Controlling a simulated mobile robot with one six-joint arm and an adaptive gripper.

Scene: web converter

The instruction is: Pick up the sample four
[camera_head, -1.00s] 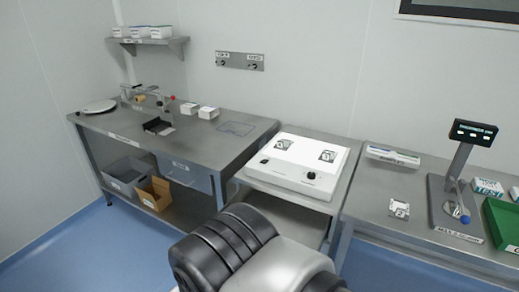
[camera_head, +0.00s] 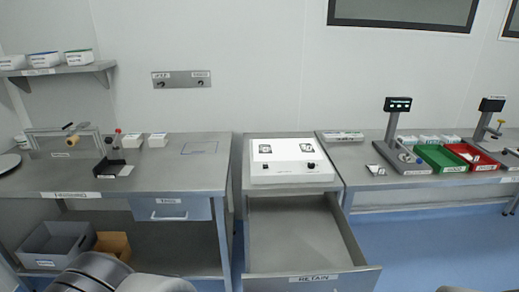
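I cannot make out which thing is sample four; no label that small is readable. Several small white boxes (camera_head: 428,139) stand behind the green tray (camera_head: 441,168) on the right bench. A small pale metallic piece (camera_head: 376,170) lies on the bench left of that tray. A drawer labelled RETAIN (camera_head: 318,278) is pulled open below the white control unit (camera_head: 291,171); its visible floor looks empty. My gripper is not in view; only parts of my arm show at the lower left.
The steel left bench (camera_head: 195,173) carries a dark holder (camera_head: 110,168) and a clear-panelled fixture. A grey bin (camera_head: 55,245) and a cardboard box (camera_head: 113,244) sit below it. A red tray (camera_head: 473,155) is at right. Blue floor (camera_head: 420,235) is free right of the drawer.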

